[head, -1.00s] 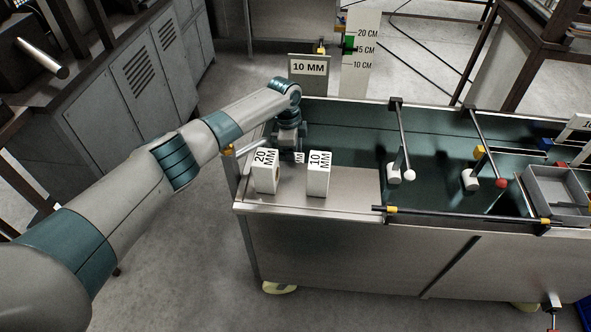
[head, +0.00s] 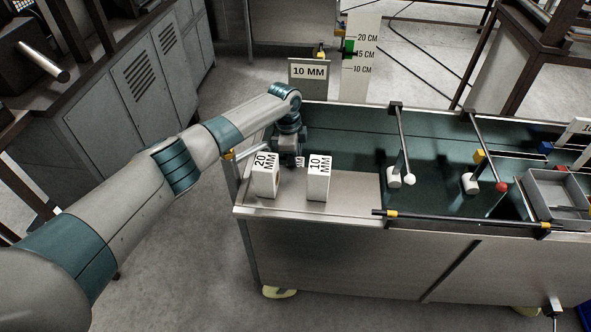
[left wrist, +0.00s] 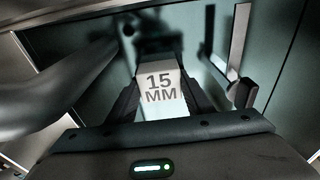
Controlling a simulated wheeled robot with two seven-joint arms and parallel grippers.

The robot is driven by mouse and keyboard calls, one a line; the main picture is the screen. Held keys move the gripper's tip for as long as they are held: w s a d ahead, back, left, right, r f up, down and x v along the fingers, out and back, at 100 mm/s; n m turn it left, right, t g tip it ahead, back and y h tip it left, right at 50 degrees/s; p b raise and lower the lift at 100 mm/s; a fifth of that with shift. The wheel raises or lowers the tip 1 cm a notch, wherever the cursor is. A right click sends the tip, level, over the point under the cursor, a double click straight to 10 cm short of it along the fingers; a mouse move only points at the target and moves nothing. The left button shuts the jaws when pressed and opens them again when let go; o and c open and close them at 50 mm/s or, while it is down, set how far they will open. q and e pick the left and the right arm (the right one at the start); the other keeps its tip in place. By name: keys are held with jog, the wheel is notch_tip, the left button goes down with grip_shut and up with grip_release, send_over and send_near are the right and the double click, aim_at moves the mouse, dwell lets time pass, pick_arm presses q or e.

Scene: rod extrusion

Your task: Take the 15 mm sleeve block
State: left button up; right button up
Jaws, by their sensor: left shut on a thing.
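The 15 mm sleeve block (left wrist: 162,88) is white with dark lettering and sits between the fingers of my left gripper (left wrist: 160,100) in the left wrist view. The gripper is shut on it. In the head view my left gripper (head: 288,158) is at the left end of the bench, behind the 20 mm block (head: 264,176) and the 10 mm block (head: 319,178). There the 15 mm block is mostly hidden; only a sliver of its lettering shows between the two other blocks. I cannot tell whether it touches the surface. My right gripper is not in view.
The blocks stand on a metal shelf (head: 350,200) at the bench's left end. Two levers, one with a white knob (head: 409,180) and one with a red knob (head: 502,187), stand to the right. A grey tray (head: 558,188) is at far right.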

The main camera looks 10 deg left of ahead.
pick_arm(q)
jog(key=shift+r, duration=0.15)
notch_tip(320, 180, up, 9)
jog(key=shift+f, duration=0.1)
jog(key=shift+r, duration=0.5)
dwell(0.3)
